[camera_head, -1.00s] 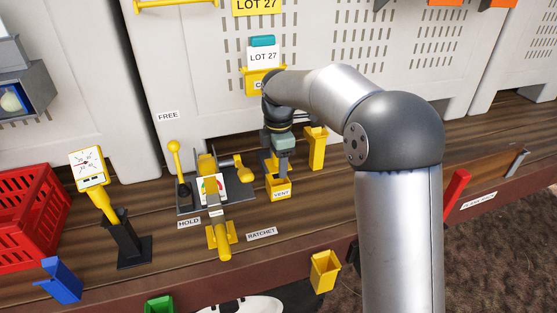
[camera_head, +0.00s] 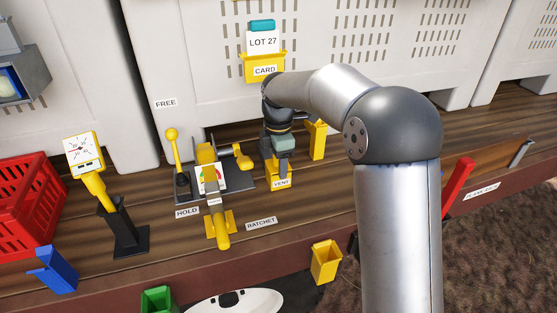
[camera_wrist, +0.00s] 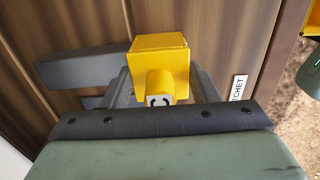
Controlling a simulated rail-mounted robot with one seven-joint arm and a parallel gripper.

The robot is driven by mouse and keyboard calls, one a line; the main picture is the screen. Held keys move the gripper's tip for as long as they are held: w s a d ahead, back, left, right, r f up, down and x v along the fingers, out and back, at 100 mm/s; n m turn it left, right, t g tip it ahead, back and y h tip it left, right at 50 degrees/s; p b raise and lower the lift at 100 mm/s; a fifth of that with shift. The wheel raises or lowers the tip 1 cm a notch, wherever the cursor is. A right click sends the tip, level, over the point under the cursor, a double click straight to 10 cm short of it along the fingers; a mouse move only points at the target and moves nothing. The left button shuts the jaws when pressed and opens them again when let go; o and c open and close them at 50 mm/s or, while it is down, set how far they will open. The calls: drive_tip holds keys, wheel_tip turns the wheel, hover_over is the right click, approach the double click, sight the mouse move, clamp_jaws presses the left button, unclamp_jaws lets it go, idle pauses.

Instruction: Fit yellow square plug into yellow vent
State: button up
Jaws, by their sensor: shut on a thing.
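The yellow vent (camera_head: 279,183), a box with a VENT label on its front, stands on the wooden ledge beside the ratchet. My gripper (camera_head: 282,160) points down, right over the vent's top and close to it. In the wrist view my gripper (camera_wrist: 160,90) is shut on the yellow plug (camera_wrist: 160,84), by a rounded grip with a pale end. A yellow square block (camera_wrist: 158,57) shows just beyond the grip. I cannot tell where plug ends and vent begins, or how deep the plug sits.
The ratchet stand with yellow levers (camera_head: 212,180) is close to the left. A yellow post (camera_head: 317,140) stands close to the right. A yellow card holder (camera_head: 263,68) is on the pale wall behind. A red crate (camera_head: 28,205) and a gauge (camera_head: 84,155) are farther left.

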drive_tip(key=o, duration=1.1)
drive_tip(key=shift+c, duration=0.2)
drive_tip(key=shift+r, duration=0.1)
wheel_tip(320, 180, up, 16)
drive_tip(key=s+d+f+m, duration=0.5)
drive_tip(key=s+m, duration=0.2)
drive_tip(key=s, duration=0.3)
drive_tip(key=s+d+f+m, duration=0.6)
drive_tip(key=s+m, duration=0.1)
drive_tip(key=s, duration=0.4)
drive_tip(key=s+d+f+m, duration=0.5)
drive_tip(key=s+m, duration=0.3)
drive_tip(key=s, duration=0.3)
drive_tip(key=shift+d+f+t, duration=0.25)
drive_tip(key=shift+f+t, duration=0.15)
drive_tip(key=shift+f, duration=0.35)
